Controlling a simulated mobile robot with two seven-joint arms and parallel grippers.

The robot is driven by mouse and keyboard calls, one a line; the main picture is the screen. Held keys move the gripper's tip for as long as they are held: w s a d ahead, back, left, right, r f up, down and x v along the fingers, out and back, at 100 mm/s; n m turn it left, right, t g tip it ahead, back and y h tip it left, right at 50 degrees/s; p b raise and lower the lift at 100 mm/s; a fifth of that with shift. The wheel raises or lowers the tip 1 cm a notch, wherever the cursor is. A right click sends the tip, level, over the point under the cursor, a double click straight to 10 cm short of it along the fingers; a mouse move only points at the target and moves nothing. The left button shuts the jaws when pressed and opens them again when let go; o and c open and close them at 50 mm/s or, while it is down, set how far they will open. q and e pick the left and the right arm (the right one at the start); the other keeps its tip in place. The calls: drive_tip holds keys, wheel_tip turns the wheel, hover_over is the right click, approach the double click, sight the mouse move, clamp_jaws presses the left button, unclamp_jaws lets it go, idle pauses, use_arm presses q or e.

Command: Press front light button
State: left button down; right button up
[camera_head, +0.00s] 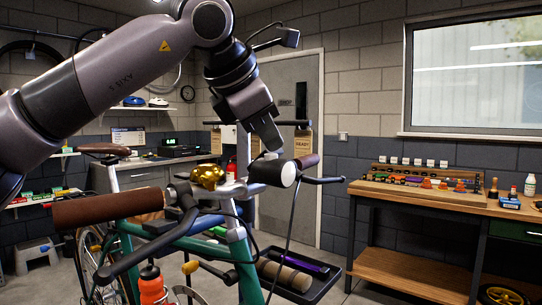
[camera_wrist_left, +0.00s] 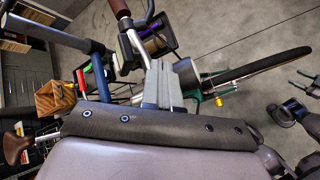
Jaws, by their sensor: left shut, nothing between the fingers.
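The front light (camera_head: 287,174), a black cylinder with a white face, is mounted at the handlebar of the green bike (camera_head: 247,270). A small pale part (camera_head: 270,156) shows on its top; I cannot tell for sure that it is the button. My left gripper (camera_head: 274,146) reaches down from above, shut and empty, with its tips just above the light's top. Contact cannot be told. In the left wrist view the closed grey fingers (camera_wrist_left: 163,85) point toward the bike and hide what lies behind them. My right gripper is not in view.
A gold rounded part (camera_head: 208,177) sits on the handlebar left of the light. Brown grips (camera_head: 108,207) end the bars.

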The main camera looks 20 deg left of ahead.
sight(269, 155)
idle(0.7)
use_arm(q)
drive_tip(key=shift+r+p, duration=0.45)
drive_tip(key=shift+p, duration=0.05)
wheel_tip(269, 155, up, 6)
drive_tip(key=p, duration=0.5)
idle(0.4)
